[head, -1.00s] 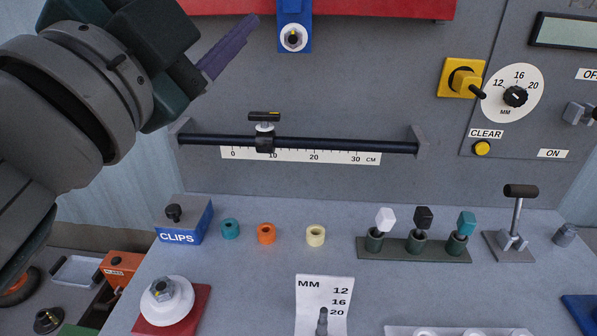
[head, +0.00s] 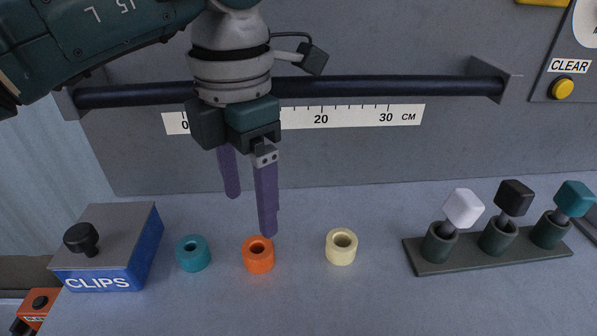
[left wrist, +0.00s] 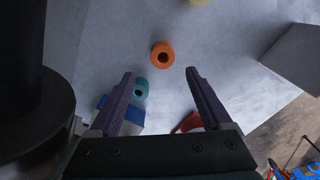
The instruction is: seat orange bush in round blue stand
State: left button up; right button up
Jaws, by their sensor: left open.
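The orange bush (head: 258,262) is a short ring with a hole in its top. It stands on the grey bench top between a teal bush and a cream bush. My left gripper (head: 250,214) points down just above and behind the orange bush, with its two purple fingers apart and nothing between them. In the left wrist view the orange bush (left wrist: 162,48) lies a little beyond the open fingertips (left wrist: 159,74), roughly centred between them. I see no round blue stand in the current views. My right gripper is not in view.
The teal bush (head: 193,257) and cream bush (head: 341,252) flank the orange one. A blue CLIPS box (head: 105,260) stands at left, and a dark rack (head: 480,258) with knobbed pegs at right. A dark rail (head: 390,87) crosses the panel behind my gripper.

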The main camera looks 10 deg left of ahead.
aim_at(250, 244)
pick_arm(q)
notch_tip(250, 244, down, 2)
jog(key=shift+s+d+f, duration=0.1)
jog(key=shift+s, duration=0.05)
jog(key=f, duration=0.4)
jog(key=shift+s+a+f, duration=0.2)
jog(key=shift+s+f, duration=0.1)
jog(key=shift+s, duration=0.1)
jog(key=shift+w+f, duration=0.1)
jog(key=shift+f, duration=0.3)
grip_shut()
